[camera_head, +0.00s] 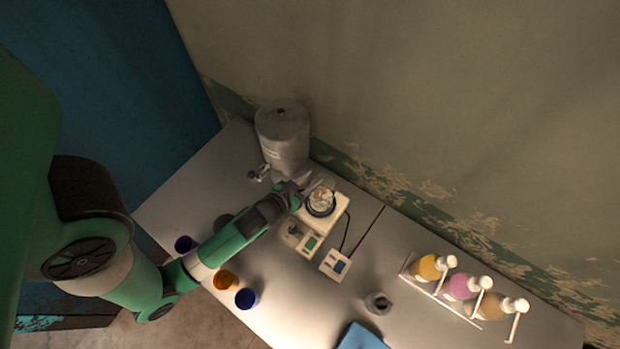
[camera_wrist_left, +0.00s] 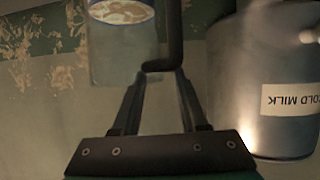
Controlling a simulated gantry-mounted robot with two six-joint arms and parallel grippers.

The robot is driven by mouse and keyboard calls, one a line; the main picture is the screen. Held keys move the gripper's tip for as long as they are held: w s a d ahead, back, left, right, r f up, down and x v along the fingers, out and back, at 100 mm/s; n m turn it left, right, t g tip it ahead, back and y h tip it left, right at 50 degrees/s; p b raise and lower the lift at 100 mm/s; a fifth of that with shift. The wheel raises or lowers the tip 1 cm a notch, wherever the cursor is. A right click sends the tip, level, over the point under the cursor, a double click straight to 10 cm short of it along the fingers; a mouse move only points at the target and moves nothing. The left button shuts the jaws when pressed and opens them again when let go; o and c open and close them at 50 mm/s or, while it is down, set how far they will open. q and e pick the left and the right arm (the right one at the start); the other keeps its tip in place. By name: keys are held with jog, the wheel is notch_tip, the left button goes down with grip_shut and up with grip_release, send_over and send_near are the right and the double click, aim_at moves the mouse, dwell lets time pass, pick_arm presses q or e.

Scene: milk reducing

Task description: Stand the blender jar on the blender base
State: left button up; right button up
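The blender jar (camera_head: 321,196) is clear, with pale contents, and appears above the cream blender base (camera_head: 338,212) in the head view. I cannot tell whether it is seated or slightly raised. In the left wrist view the jar (camera_wrist_left: 120,45) is at the top, with its black handle (camera_wrist_left: 174,38) beside it. My left gripper (camera_head: 307,190) is at the jar's left side; its fingers (camera_wrist_left: 158,76) converge on the lower end of the handle and look shut on it. The bottom of the jar is partly hidden by the arm. My right gripper is not in view.
A large grey milk container (camera_head: 283,138) stands close behind my left gripper. Orange (camera_head: 225,280) and blue (camera_head: 246,298) cups stand near the front edge. A small device (camera_head: 335,264) sits beside the base. A bottle rack (camera_head: 440,293) is at right.

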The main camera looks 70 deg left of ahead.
pick_arm(q)
jog(key=shift+r, duration=0.2)
jog(key=b+v, duration=0.2)
jog(key=v, duration=1)
jog(key=shift+b, duration=0.35)
